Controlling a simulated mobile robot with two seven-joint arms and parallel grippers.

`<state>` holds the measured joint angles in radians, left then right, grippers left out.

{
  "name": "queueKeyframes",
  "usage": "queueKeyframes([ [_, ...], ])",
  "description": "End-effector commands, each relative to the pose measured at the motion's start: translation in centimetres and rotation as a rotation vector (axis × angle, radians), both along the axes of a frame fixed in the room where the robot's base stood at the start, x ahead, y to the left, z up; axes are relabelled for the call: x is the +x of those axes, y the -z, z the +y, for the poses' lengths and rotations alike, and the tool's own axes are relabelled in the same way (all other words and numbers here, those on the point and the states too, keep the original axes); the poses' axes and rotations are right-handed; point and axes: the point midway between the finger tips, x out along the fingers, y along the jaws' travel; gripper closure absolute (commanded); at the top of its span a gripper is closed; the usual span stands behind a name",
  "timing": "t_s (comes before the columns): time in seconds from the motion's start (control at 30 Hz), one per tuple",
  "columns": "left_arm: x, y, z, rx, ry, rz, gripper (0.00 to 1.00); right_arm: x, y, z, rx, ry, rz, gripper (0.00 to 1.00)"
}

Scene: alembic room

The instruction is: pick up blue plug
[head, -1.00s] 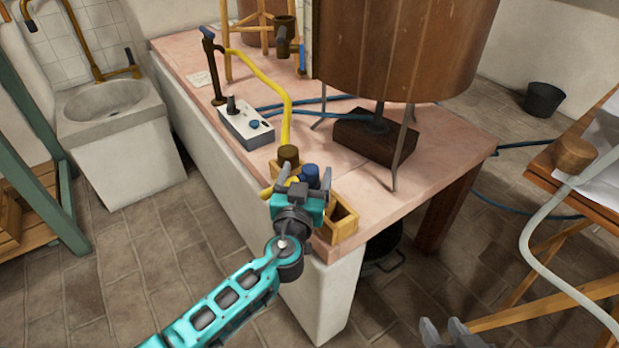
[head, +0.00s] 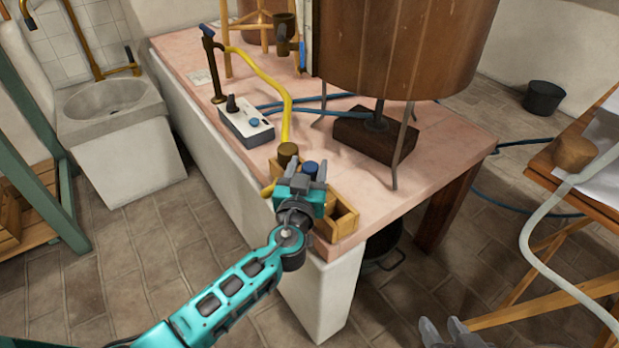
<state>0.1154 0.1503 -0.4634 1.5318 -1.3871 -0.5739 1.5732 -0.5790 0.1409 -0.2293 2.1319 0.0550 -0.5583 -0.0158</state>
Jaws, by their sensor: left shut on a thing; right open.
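The blue plug (head: 310,167) shows its round top between the fingers of my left gripper (head: 307,174). The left gripper is shut on it, over a small wooden compartment box (head: 343,222) at the front corner of the pink counter. My gripper hides the plug's lower part, so I cannot tell whether it is still inside the box. My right gripper (head: 443,330) is open at the bottom edge, partly cut off and apart from the counter.
A brown cork-like cylinder (head: 288,150) stands just behind the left gripper. A yellow hose (head: 287,110) and a white control box (head: 246,122) lie further back. A large wooden vat (head: 405,45) on legs stands right. The pink counter (head: 440,150) has bare room at right.

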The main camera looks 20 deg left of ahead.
Motion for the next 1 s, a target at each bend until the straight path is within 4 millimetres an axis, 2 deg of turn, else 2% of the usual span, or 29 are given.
queueKeyframes([
  [0.27,0.0,-0.2,0.0,0.000,0.000,-0.001,0.78,0.0,-0.1,0.0,0.000,-0.001,-0.001,0.57],
  [0.47,0.0,-1.8,0.0,-0.002,-0.001,-0.001,0.78,0.1,-1.1,0.0,0.001,0.001,-0.009,0.57],
  [0.67,0.0,-6.0,0.0,-0.004,0.000,-0.003,0.78,0.2,-2.4,-0.4,-0.006,0.008,-0.015,0.57],
  [1.0,0.0,-15.4,0.0,-0.004,0.001,-0.005,0.78,-0.5,-5.1,-1.4,-0.029,0.014,-0.005,0.57],
])
